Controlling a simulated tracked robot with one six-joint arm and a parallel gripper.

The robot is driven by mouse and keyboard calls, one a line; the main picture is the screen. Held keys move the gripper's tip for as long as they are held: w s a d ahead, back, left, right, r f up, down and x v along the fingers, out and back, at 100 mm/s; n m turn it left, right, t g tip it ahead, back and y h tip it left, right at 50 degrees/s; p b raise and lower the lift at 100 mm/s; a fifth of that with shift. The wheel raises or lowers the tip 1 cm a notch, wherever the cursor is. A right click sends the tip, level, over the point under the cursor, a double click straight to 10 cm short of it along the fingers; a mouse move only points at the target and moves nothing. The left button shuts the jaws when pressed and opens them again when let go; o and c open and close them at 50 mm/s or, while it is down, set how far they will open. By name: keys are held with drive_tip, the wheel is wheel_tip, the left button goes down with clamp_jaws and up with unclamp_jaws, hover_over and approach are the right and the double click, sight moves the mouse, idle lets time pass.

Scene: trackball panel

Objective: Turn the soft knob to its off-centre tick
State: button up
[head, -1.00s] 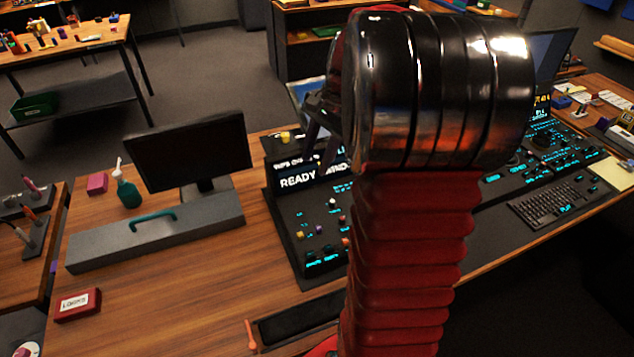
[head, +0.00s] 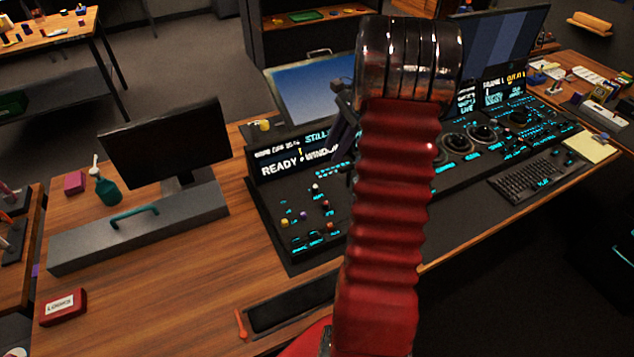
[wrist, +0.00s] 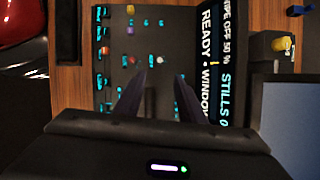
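The dark control panel (head: 283,205) with small coloured knobs is left of my arm in the head view. Its knobs are a white one (head: 316,187), a purple one (head: 304,215), a yellow one (head: 285,222) and red ones (head: 325,205). The white knob (wrist: 160,60) and the purple knob (wrist: 130,29) also show in the wrist view. The labels are too small to tell which knob is the soft one. My gripper (wrist: 163,76) is open and empty above the panel, its fingertips near the white knob in the picture. In the head view my arm mostly hides it.
The panel's lit display (head: 300,158) reads READY and WINDOW and rises behind the knobs. A blue screen (head: 310,88) stands behind it. More consoles and a keyboard (head: 538,182) are at right. A grey box with a teal handle (head: 134,217) is at left.

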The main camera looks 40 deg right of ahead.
sight(315, 186)
drive_tip(key=x, duration=1.3)
drive_tip(key=shift+a+f, duration=0.15)
drive_tip(key=shift+f, duration=0.2)
clamp_jaws()
